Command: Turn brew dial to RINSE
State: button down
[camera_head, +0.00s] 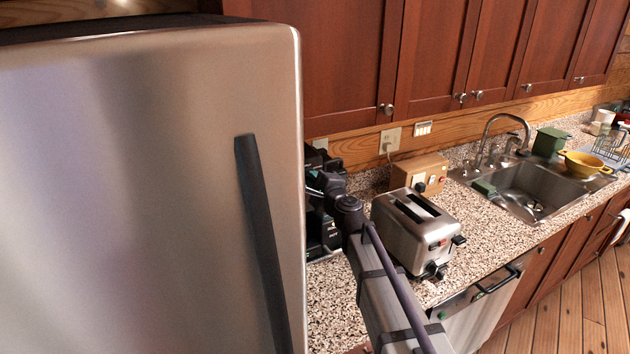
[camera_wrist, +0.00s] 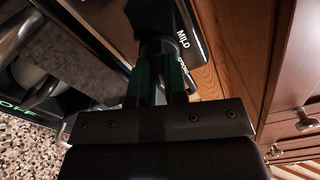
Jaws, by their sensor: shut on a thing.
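The brew dial (camera_wrist: 158,47) is a dark round knob on the black face of the coffee machine (camera_wrist: 105,28). My gripper (camera_wrist: 160,72) is shut on the dial, one finger on each side, in the wrist view. The word MILD and part of another label show right of the dial. No RINSE mark can be read, and the dial's pointer is hidden. In the head view the coffee machine (camera_head: 321,232) is a dark shape partly behind the fridge. My arm reaches towards it, and the fingertips cannot be made out there.
A steel fridge (camera_head: 140,180) fills the left and hides part of the counter. A toaster (camera_head: 415,232) stands close right of my arm, with a wooden box (camera_head: 419,171) behind it. A sink (camera_head: 535,190) lies farther right. Cabinets (camera_head: 345,65) hang above the counter.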

jog(key=shift+m, duration=1.1)
jog(key=c, duration=1.1)
grip_release()
jog(key=shift+c, duration=0.2)
jog(key=v, duration=1.1)
